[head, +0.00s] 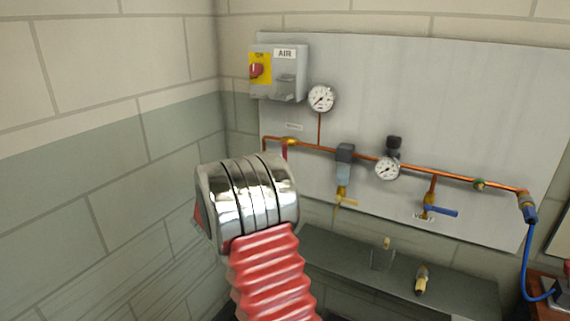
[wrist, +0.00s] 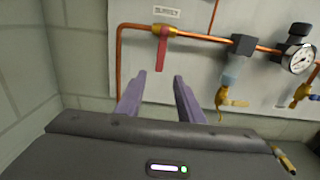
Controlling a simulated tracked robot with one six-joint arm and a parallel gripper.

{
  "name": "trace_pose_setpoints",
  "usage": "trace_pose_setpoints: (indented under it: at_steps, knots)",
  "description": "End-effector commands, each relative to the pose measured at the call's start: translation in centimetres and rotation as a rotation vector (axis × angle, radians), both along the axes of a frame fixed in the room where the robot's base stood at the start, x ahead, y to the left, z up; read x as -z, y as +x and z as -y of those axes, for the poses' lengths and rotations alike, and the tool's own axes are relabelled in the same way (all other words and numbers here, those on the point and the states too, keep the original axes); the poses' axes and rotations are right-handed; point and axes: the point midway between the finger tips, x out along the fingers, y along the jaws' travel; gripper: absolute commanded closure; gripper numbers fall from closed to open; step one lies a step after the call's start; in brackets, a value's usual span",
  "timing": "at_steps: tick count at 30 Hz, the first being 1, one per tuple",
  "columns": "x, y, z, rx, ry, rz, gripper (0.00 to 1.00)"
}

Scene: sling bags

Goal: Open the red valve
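The red valve lever (wrist: 162,50) hangs straight down from a brass valve body (wrist: 165,30) on the copper pipe, across the pipe's horizontal run, under a "SUPPLY" label. In the head view the red lever (head: 285,151) shows only in part, just above my silver arm link. My gripper (wrist: 159,76) is open and empty in the wrist view, its two purple fingers pointing at the panel. The lever's lower end appears between and just above the fingertips; I see no contact, and the depth gap is unclear. My gripper is hidden behind my arm in the head view.
A grey panel (head: 455,80) carries the copper pipe, gauges (head: 321,98), a regulator (head: 387,168), a filter (head: 343,170) with a yellow tap, and a blue-handled valve (head: 440,211). A dark shelf (head: 420,262) stands below. A block wall (head: 90,120) is close on the left.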

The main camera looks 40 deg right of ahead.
Motion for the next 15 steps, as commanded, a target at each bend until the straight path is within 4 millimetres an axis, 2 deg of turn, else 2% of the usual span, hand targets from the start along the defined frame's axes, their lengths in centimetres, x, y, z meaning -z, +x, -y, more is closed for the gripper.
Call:
trace_pose_setpoints:
  at_steps: [10, 15]
  knots:
    - [-0.03, 0.07, 0.08, -0.001, -0.002, -0.001, 0.66]
    - [-0.05, 0.27, 0.85, 0.0, -0.002, 0.0, 0.66]
